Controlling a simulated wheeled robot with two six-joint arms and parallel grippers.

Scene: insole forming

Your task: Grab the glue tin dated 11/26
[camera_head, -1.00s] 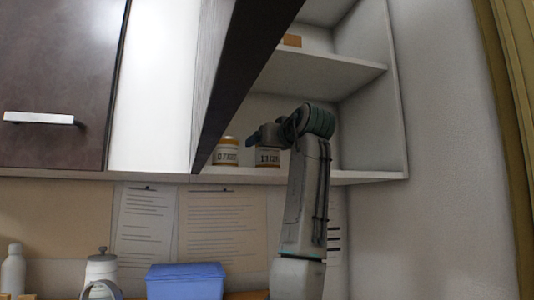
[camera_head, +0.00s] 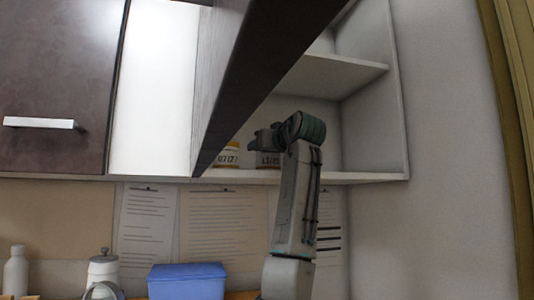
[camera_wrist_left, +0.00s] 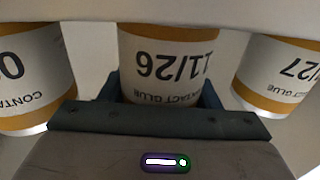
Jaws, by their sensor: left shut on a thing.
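The glue tin dated 11/26 (camera_wrist_left: 165,65) is white with an orange band and shows upside down in the left wrist view. It stands between the jaws of my left gripper (camera_head: 260,143), which is shut on it. In the head view this tin (camera_head: 268,160) shows only in part below the gripper, on the cupboard's lower shelf. A tin ending in /27 (camera_wrist_left: 285,75) stands to its right in the wrist view; it is the 07/27 tin (camera_head: 228,158) in the head view. Another tin (camera_wrist_left: 32,80), its date cut off, is at the wrist view's left.
The upper shelf (camera_head: 330,75) lies above the gripper. A blue box (camera_head: 187,282), a white canister (camera_head: 103,270) and a white bottle (camera_head: 15,270) stand below.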

